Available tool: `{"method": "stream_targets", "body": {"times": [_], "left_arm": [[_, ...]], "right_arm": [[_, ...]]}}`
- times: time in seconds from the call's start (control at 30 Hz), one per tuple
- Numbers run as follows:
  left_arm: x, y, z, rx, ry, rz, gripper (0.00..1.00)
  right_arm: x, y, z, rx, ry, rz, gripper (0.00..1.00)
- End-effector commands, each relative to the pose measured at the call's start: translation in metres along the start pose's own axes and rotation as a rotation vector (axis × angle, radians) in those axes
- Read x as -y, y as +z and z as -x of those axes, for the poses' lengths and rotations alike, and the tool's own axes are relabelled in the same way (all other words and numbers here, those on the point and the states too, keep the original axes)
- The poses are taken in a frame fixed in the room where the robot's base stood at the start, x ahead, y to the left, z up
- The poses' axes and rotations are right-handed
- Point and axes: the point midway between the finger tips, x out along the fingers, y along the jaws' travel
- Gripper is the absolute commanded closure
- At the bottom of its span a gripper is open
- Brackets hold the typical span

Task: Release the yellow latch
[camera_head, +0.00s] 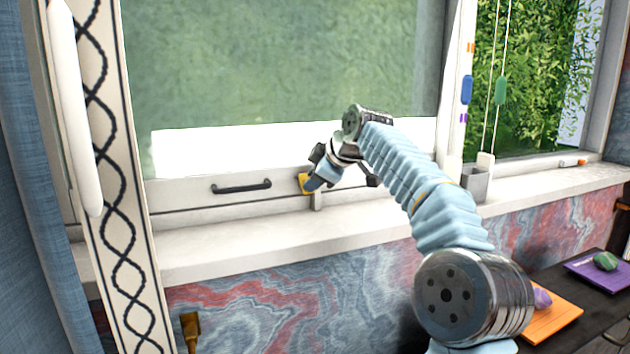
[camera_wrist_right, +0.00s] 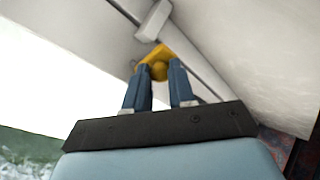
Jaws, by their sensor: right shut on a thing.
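The yellow latch (camera_head: 304,183) sits on the lower rail of the white window frame, right of the dark handle. It also shows in the right wrist view (camera_wrist_right: 158,54), with a rounded knob between my fingertips. My right gripper (camera_head: 312,184) reaches the latch from the right, its blue fingers shut on it. In the wrist view, the two fingers (camera_wrist_right: 160,72) stand on either side of the knob. The fingers and wrist hide part of the latch in the head view. My left gripper is not in view.
A dark bar handle (camera_head: 241,186) is on the window rail. The pale sill (camera_head: 230,243) runs below. A grey cup (camera_head: 475,183) stands on the sill at right. A patterned strip (camera_head: 120,220) hangs at left. A dark table (camera_head: 590,318) with an orange mat (camera_head: 560,318) is at lower right.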

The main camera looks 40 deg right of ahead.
Motion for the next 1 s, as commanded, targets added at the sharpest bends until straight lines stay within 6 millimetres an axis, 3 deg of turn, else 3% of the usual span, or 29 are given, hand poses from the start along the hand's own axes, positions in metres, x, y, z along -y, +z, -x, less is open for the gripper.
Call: {"method": "stream_targets", "body": {"times": [1.0], "left_arm": [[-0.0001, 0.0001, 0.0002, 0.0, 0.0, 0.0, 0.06]], "right_arm": [[-0.0065, -0.0068, 0.0037, 0.083, -0.128, -0.026, 1.0]]}}
